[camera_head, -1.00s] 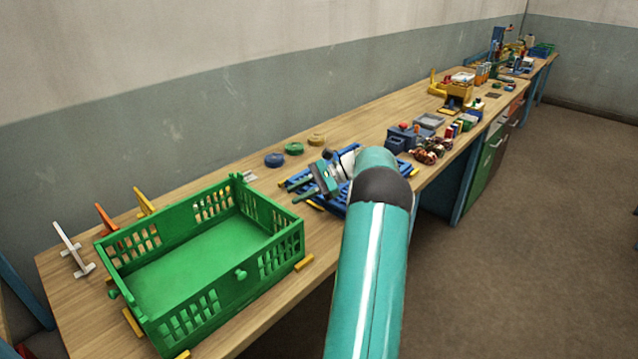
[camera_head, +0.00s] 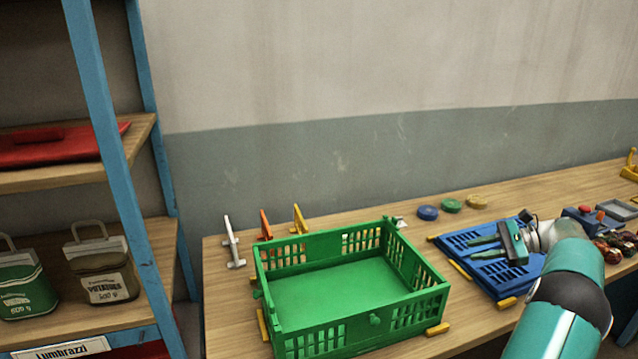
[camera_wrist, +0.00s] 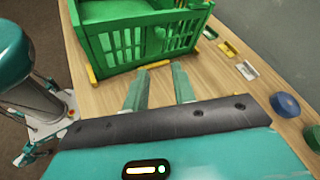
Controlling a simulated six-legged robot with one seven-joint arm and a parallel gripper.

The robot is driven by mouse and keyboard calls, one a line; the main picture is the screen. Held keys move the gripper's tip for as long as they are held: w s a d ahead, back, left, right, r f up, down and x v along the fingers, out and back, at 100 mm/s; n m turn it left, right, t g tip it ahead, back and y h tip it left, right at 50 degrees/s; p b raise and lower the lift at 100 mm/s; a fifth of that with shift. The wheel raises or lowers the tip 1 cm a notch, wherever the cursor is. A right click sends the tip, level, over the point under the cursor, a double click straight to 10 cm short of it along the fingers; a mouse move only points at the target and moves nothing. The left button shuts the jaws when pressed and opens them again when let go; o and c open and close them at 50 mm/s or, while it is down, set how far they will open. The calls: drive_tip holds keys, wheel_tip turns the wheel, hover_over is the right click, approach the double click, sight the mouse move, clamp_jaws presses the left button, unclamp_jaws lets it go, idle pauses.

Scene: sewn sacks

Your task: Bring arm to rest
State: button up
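My teal arm reaches in from the lower right of the head view. My gripper (camera_head: 486,246) is over the blue slatted tray (camera_head: 478,277) on the bench, to the right of the green crate. In the wrist view the two green fingers of my gripper (camera_wrist: 160,88) stand apart with nothing between them. They point toward the near wall of the green crate (camera_wrist: 128,48) and do not touch it. The green crate also shows in the head view (camera_head: 350,338), and its floor is empty.
A blue shelf frame (camera_head: 112,150) at the left holds sacks labelled onions (camera_head: 25,283) and potatoes (camera_head: 103,270), with a red tray (camera_head: 50,146) above. Blue, green and yellow discs (camera_head: 451,205) lie behind the blue tray. Small coloured parts (camera_head: 618,246) crowd the bench's right.

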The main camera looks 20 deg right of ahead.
drive_tip(key=w+a+r+n+g+h, duration=0.1)
drive_tip(key=w+a+r+n+g, duration=0.2)
drive_tip(key=a, duration=0.7)
drive_tip(key=w+a+r+n+g+h, duration=0.2)
drive_tip(key=w+a+r, duration=0.3)
drive_tip(key=a, duration=0.6)
drive_tip(key=s+a+r+n+g+h, duration=0.1)
drive_tip(key=s+a+r+n+h, duration=0.15)
drive_tip(key=a, duration=0.65)
drive_tip(key=s+a+r+n+h, duration=0.1)
drive_tip(key=a+n, duration=0.2)
drive_tip(key=a, duration=0.5)
drive_tip(key=s+a+f+n+t+h, duration=0.3)
drive_tip(key=s+a+n, duration=0.7)
drive_tip(key=s+a, duration=0.4)
drive_tip(key=s+f+h, duration=0.1)
drive_tip(key=s, duration=0.2)
drive_tip(key=shift+a+n, duration=0.15)
drive_tip(key=shift+n, duration=0.2)
